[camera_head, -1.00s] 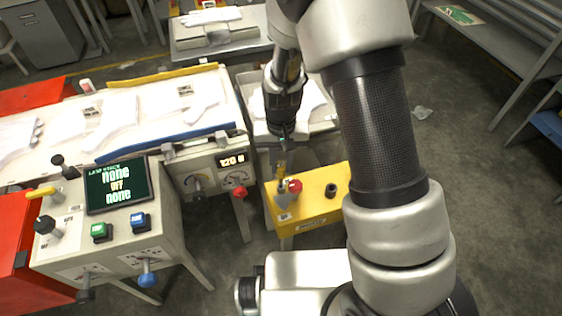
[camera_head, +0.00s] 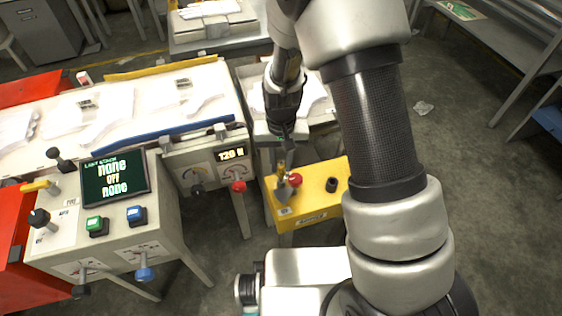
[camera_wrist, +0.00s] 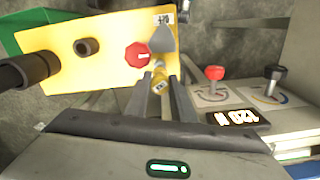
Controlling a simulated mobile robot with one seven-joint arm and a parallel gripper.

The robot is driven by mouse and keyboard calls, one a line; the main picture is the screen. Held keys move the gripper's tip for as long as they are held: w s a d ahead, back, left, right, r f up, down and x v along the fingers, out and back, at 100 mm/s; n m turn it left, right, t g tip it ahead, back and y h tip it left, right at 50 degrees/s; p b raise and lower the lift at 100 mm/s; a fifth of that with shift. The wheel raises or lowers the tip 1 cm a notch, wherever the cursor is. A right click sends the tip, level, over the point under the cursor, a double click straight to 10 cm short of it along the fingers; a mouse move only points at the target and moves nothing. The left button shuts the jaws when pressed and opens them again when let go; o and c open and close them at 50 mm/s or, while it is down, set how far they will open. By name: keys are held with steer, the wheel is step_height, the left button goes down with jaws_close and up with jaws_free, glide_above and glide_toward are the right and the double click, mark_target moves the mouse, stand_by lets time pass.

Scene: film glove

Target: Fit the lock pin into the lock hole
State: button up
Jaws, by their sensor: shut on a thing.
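My gripper (camera_wrist: 160,88) is shut on a small brass-coloured pin (camera_wrist: 158,79), which looks like the lock pin. In the head view my gripper (camera_head: 283,152) is over the near left part of a yellow box (camera_head: 311,207). A grey flared plate (camera_wrist: 162,40) stands just beyond the pin, with a red knob (camera_wrist: 137,55) beside it. A black round collar (camera_wrist: 87,47) with a dark opening is on the same yellow face; I cannot tell whether it is the lock hole. The pin's far end is partly hidden, and I cannot tell whether it touches anything.
A grey panel with a red-knobbed lever (camera_head: 238,186) and a "120 N" display (camera_head: 231,154) stands close left of the yellow box. Further left is a console with a screen (camera_head: 115,179) and buttons. White gloves (camera_head: 104,116) lie on the bench behind.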

steer(key=shift+f+b, duration=0.7)
steer(key=shift+f, duration=0.35)
steer(key=o, duration=1.1)
step_height(320, 180, up, 18)
steer(key=p, duration=0.4)
steer(key=shift+f, duration=0.25)
